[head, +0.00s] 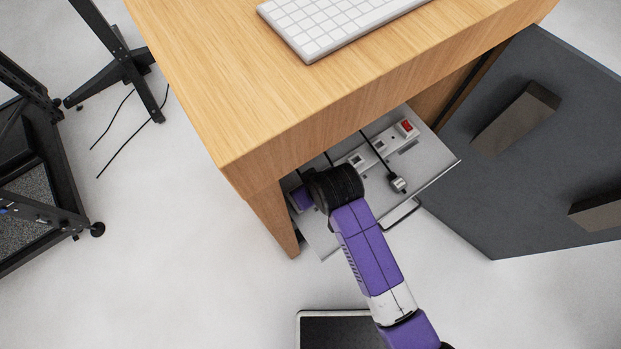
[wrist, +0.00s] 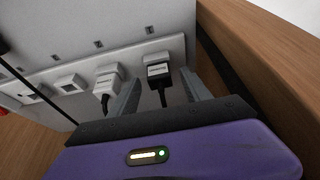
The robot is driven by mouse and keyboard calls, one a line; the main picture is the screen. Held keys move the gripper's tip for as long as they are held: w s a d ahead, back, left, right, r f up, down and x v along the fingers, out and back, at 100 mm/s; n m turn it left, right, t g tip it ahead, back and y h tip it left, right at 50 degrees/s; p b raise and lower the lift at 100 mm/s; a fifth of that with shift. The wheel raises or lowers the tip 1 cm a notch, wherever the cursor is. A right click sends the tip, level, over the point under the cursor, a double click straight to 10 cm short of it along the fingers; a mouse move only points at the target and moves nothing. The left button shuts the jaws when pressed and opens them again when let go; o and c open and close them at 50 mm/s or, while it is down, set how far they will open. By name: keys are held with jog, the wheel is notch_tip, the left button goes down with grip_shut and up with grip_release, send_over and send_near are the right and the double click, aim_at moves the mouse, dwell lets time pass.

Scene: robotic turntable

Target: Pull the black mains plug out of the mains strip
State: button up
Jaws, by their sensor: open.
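The black mains plug (wrist: 158,72) sits in the end socket of the white mains strip (wrist: 52,85) in the wrist view, its black cable hanging down. My gripper (wrist: 161,78) is open, with one finger on each side of this plug. The left finger is between the black plug and a white plug (wrist: 107,81) in the neighbouring socket. Whether either finger touches the black plug cannot be told. In the head view the strip (head: 380,146) shows in part; my arm and the desk hide the black plug and the fingers there.
A loose plug (head: 397,183) on a cable lies on the grey tray (head: 437,168) under the wooden desk (head: 230,90). A red switch (head: 406,126) is at the strip's other end. A wooden side wall (wrist: 250,70) stands close right of my fingers.

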jog(key=shift+w+a+f, duration=0.15)
jog(key=shift+w+f, duration=0.05)
jog(key=shift+f, duration=0.45)
grip_shut()
jog(key=shift+r, duration=0.15)
jog(key=shift+r+p, duration=2.1)
jog(key=shift+p, duration=0.3)
